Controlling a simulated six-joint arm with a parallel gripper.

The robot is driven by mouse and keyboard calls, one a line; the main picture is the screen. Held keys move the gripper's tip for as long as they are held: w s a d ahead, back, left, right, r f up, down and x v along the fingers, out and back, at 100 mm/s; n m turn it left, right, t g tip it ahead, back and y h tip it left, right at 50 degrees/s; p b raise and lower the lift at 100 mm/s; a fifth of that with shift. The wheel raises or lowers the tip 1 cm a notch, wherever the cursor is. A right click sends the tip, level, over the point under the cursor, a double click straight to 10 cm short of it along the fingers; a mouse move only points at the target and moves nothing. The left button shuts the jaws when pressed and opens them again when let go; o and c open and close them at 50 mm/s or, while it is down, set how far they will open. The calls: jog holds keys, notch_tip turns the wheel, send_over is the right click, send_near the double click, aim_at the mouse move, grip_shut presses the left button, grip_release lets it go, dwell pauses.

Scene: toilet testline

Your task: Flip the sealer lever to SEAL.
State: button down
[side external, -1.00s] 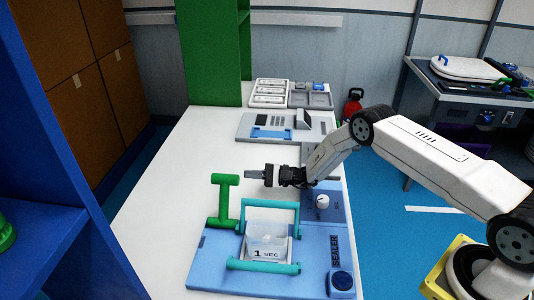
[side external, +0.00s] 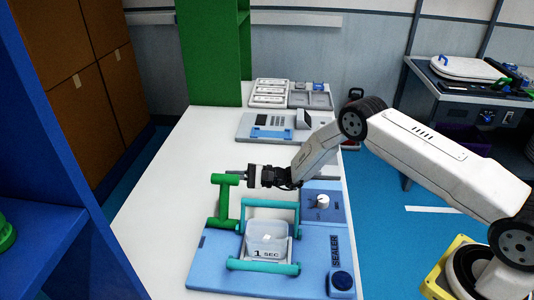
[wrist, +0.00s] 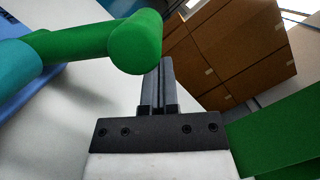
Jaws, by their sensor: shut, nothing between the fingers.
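The sealer (side external: 215,262) is a blue base plate at the front of the white table, with a teal frame (side external: 262,267) around a clear pouch (side external: 267,238) marked "1 SEC". Its green lever (side external: 224,200) stands upright at the left of the frame, with a crossbar handle on top. My gripper (side external: 234,173) is shut and empty, with its fingertips close to the far side of the green handle. In the wrist view the fingers (wrist: 158,85) are together, beside the end of the green handle (wrist: 135,42). Whether they touch it I cannot tell.
A blue panel with a white knob (side external: 322,201) is at the right of the sealer. A grey device (side external: 285,127) and trays (side external: 270,93) stand farther back. The table left of the lever is clear.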

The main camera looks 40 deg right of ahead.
jog(key=shift+s+a+r, duration=0.15)
jog(key=shift+r, duration=0.05)
dwell(0.5)
jog(key=shift+s+a+r+n, duration=0.15)
jog(key=shift+n, duration=0.15)
jog(key=shift+s+a+r, duration=0.1)
jog(key=shift+r, duration=0.05)
jog(key=shift+s+a+r+n, duration=0.45)
jog(key=shift+r+n, duration=0.1)
jog(key=shift+n, duration=0.45)
jog(key=s+a+n, duration=0.1)
jog(key=s+a+r+n+g, duration=0.1)
jog(key=n, duration=0.1)
jog(key=s+a+r+n+h, duration=0.1)
jog(key=s+a+n, duration=0.1)
jog(key=shift+r, duration=0.25)
jog(key=s+a+f+n+h, duration=0.1)
jog(key=s+a+n, duration=0.3)
jog(key=s+a, duration=0.1)
jog(key=shift+s+a+g, duration=0.3)
jog(key=shift+s+a, duration=0.05)
jog(key=shift+f, duration=0.1)
